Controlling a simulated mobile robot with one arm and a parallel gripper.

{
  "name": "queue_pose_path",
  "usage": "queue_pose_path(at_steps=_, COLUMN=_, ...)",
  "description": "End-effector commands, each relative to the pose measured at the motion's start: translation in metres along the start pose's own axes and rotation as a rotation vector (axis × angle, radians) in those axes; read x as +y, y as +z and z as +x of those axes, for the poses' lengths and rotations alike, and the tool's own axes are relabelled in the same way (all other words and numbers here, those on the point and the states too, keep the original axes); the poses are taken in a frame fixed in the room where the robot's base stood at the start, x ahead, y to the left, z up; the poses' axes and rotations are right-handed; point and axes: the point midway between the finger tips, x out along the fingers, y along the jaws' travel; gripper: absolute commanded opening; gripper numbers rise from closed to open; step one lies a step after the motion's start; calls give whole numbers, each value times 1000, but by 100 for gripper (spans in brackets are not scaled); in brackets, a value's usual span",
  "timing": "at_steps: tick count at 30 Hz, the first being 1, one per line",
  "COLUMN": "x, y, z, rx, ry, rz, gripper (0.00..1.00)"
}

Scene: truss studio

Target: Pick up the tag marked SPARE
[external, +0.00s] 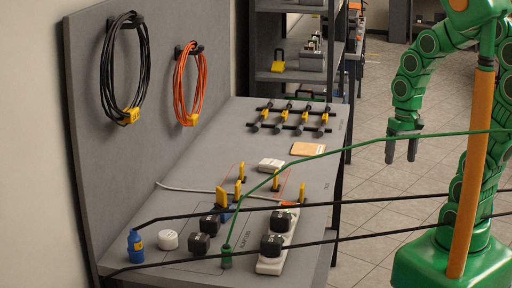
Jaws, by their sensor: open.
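Several small yellow tags stand on the grey bench, among them one at the left (221,197), one at the back (242,171) and one at the right (302,192). Yellow tags also hang on the black cable coil (130,115) and the orange cable coil (188,120) on the wall panel. Any writing on the tags is too small to read, so I cannot tell which is marked SPARE. My gripper (402,155) is open and empty, pointing down, to the right of the bench and apart from the tags.
Green and black cables cross the front.

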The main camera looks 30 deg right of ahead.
Motion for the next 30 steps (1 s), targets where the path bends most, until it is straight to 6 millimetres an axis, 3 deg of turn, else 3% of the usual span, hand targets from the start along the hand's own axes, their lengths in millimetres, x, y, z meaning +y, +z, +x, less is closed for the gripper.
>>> queue_pose_path(at_steps=12, x=-102, y=-82, z=49, rx=57, ry=-281, rz=311, gripper=79)
queue_pose_path(at_steps=30, x=-246, y=-170, z=97, rx=-112, ry=-770, rz=967, gripper=79)
